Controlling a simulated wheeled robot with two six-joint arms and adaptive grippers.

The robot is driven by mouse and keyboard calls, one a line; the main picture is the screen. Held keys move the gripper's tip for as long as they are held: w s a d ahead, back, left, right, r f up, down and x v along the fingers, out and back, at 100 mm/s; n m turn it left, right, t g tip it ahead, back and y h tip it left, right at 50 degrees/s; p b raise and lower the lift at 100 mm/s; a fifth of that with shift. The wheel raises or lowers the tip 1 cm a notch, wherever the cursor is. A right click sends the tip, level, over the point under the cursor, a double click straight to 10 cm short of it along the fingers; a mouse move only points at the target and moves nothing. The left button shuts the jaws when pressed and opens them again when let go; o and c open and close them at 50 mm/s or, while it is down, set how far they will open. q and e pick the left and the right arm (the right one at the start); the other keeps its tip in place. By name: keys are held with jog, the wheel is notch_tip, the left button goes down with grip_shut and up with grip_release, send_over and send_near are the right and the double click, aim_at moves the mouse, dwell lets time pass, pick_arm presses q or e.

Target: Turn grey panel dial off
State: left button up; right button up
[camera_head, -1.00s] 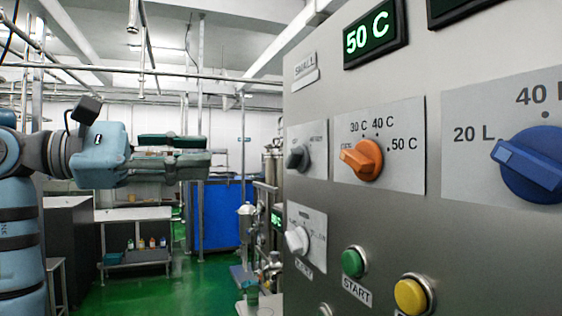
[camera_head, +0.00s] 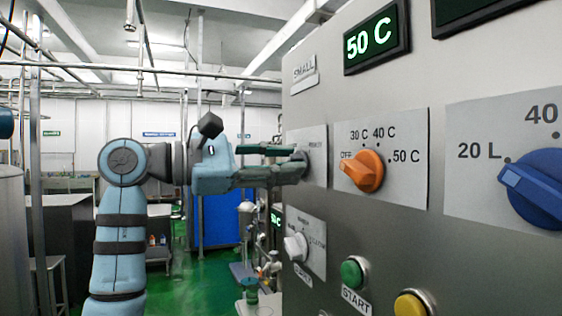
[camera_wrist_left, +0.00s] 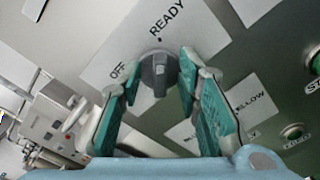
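The grey dial (camera_wrist_left: 158,72) sits on a pale label plate (camera_head: 318,140) on the upright metal panel. In the left wrist view OFF is printed to its left and READY above it. Its ridge seems to point up toward the READY mark. My left gripper (camera_wrist_left: 160,68) is open, with one green-padded finger on each side of the dial and narrow gaps visible. In the head view the left gripper (camera_head: 302,163) reaches the panel from the left, and its fingertips partly hide the dial. Contact cannot be told. My right gripper is not in view.
The orange temperature dial (camera_head: 362,170) is just right of the grey dial, and the white dial (camera_head: 296,246) is below it. A green START button (camera_head: 352,271), a yellow button (camera_head: 410,304) and a blue dial (camera_head: 535,188) stick out further right. A display (camera_head: 377,38) reads 50 C.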

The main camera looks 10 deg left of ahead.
pick_arm(q)
grip_shut()
jog(key=n+p, duration=0.2)
jog(key=n, duration=0.1)
jog(key=shift+r, duration=0.15)
jog(key=n+p, duration=0.2)
jog(key=n, duration=0.1)
jog(key=shift+w+a+n, duration=0.1)
jog(key=shift+w+n, duration=0.05)
jog(key=shift+n, duration=0.15)
jog(key=n+p, duration=0.2)
jog(key=n, duration=0.1)
jog(key=n+p, duration=0.2)
jog(key=n, duration=0.2)
jog(key=n+p, duration=0.2)
jog(key=n, duration=0.2)
jog(key=shift+w+a+f+p, duration=0.2)
jog(key=shift+w+p, duration=0.05)
jog(key=shift+p, duration=0.15)
jog(key=shift+n, duration=0.3)
